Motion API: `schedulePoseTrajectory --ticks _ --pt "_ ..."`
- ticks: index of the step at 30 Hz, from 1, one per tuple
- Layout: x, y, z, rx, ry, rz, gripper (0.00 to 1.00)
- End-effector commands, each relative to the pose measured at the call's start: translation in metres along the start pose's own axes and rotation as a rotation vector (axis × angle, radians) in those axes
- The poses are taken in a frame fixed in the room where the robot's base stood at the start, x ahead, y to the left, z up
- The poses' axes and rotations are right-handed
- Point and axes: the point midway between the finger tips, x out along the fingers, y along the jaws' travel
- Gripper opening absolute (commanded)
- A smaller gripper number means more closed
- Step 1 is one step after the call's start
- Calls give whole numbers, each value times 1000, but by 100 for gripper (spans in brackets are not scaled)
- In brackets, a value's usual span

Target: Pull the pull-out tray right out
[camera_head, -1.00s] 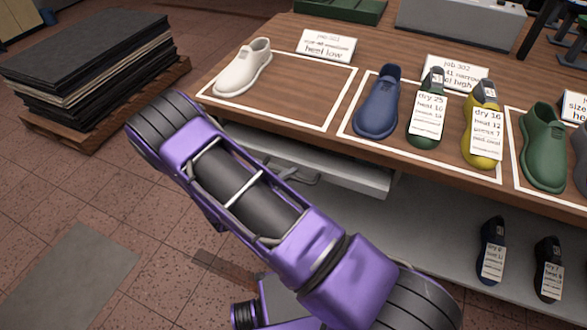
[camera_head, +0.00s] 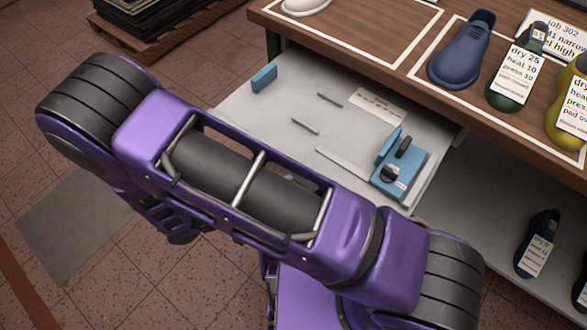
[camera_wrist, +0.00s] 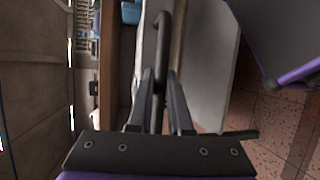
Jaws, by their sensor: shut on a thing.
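The pull-out tray (camera_head: 290,85) is a pale grey drawer under the wooden bench top, and it stands well out from the bench in the head view. On it lie a blue block, thin grey tools, a paper label and a blue fixture (camera_head: 401,172). My arm hides its front edge and my gripper in the head view. In the wrist view my gripper (camera_wrist: 160,92) is shut on a dark bar handle (camera_wrist: 163,40) at the pale front of the tray (camera_wrist: 205,60).
The bench top (camera_head: 400,65) carries a white last, a blue last (camera_head: 462,50) and tagged lasts. Dark lasts (camera_head: 538,243) stand on a lower shelf at the right. A stack of dark sheets (camera_head: 150,20) lies on a pallet at the upper left. Tiled floor is open at the left.

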Motion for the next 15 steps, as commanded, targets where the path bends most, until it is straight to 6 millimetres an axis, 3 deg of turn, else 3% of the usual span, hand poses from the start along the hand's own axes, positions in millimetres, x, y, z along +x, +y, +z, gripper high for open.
schedulePoseTrajectory --ticks 15 --pt "-9 -2 4 1 -1 0 0"
